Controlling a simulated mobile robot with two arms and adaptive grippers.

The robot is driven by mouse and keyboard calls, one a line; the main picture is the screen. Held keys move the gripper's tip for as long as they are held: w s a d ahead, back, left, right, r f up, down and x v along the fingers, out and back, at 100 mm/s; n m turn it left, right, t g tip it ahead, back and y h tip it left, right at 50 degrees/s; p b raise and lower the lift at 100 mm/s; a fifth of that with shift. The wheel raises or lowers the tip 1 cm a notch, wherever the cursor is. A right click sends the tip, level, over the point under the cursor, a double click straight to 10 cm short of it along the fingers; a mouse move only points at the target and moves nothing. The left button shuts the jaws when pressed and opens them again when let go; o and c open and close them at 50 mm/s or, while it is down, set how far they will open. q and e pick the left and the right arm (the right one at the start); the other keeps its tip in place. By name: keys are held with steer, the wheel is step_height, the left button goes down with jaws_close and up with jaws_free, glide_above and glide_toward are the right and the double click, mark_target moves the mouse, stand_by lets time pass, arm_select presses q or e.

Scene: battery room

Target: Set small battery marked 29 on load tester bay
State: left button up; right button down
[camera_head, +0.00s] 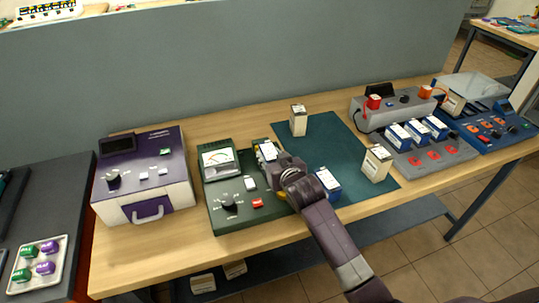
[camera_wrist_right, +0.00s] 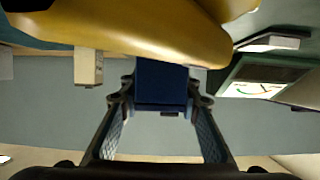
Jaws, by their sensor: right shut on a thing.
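The green load tester (camera_head: 222,212) stands on the wooden table with a meter, knob and red button; it also shows in the wrist view (camera_wrist_right: 226,88). My right gripper (camera_head: 277,160) is at the tester's right side. It is shut on a small battery with a white label on top (camera_head: 267,150); the wrist view shows its dark blue body (camera_wrist_right: 161,84) between the fingers. I cannot read its number, nor tell whether it touches the bay, which the gripper partly hides. My left gripper is not in view.
A blue battery (camera_head: 328,186) stands just right of my right arm on the dark green mat (camera_head: 325,140). Cream batteries stand at the mat's back (camera_head: 298,122) and right (camera_head: 376,164). A purple device (camera_head: 170,170) is left of the tester; a grey charger (camera_head: 440,155) is right.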

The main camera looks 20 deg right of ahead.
steer(key=shift+f+b, duration=0.35)
steer(key=shift+f, duration=0.15)
stand_by(0.4)
steer(key=c, duration=1.7)
jaws_free()
steer(key=shift+s+f, duration=0.1)
steer(key=shift+f, duration=0.05)
steer(key=shift+p+v, duration=0.75)
steer(key=shift+p, duration=0.15)
steer(key=p+v, duration=0.3)
steer(key=v, duration=0.1)
steer(key=shift+p+v, duration=2.25)
steer(key=shift+v, duration=0.5)
